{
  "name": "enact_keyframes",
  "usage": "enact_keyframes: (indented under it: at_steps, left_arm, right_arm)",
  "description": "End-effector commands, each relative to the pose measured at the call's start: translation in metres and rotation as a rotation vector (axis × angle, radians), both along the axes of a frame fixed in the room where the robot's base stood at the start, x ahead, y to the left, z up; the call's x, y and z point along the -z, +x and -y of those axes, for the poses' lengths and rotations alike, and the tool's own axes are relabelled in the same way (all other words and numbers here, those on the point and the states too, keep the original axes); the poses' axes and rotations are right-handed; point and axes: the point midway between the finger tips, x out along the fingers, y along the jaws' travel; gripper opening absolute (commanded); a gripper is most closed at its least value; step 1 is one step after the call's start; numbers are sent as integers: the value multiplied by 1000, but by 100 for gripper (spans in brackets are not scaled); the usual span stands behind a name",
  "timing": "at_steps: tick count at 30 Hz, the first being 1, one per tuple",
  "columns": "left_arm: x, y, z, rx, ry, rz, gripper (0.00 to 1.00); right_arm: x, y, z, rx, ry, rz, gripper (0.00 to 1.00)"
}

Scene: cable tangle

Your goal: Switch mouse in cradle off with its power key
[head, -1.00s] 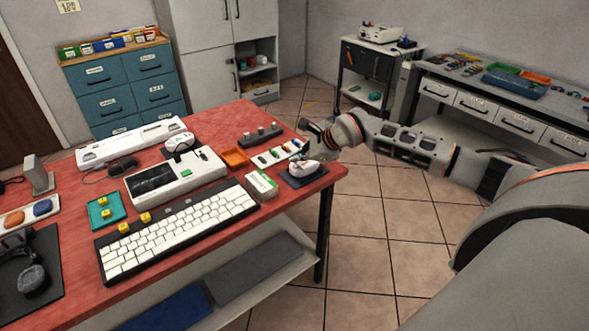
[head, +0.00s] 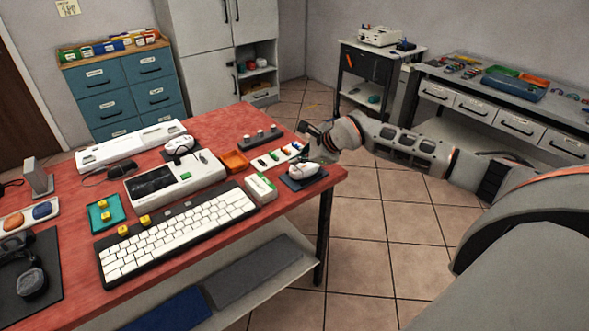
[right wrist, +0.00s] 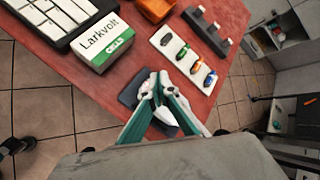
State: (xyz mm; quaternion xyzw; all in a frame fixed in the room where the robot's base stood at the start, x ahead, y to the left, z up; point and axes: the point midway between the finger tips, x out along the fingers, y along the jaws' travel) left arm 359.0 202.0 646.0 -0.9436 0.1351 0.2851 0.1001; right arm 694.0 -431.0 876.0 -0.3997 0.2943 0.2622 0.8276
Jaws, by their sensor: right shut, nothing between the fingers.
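A white mouse (head: 304,171) sits on a dark cradle (head: 318,180) at the table's right corner. In the right wrist view, part of the mouse (right wrist: 166,116) shows between my finger links, with the dark cradle (right wrist: 130,95) around it. My right gripper (head: 313,147) is at the mouse, its fingertips close together (right wrist: 158,84) over or just by it. It is shut with nothing held. I cannot tell whether the tips touch the mouse. The power key is not clearly visible; the fingers cover part of the mouse. My left gripper is out of view.
A green-and-white box (head: 260,188) stands left of the cradle. A white strip with coloured pieces (head: 280,155), an orange tray (head: 234,160) and a dark block with several pegs (head: 260,138) lie behind. Another white mouse (head: 179,145) is further left. The table edge is close on the right.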

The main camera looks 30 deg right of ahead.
Motion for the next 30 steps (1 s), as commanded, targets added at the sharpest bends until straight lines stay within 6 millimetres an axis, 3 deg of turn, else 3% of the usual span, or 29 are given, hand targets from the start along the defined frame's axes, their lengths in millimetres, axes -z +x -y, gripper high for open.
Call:
enact_keyframes:
  at_steps: [30]
  left_arm:
    - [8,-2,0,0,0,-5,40]
  right_arm:
    - [10,0,0,0,0,0,0]
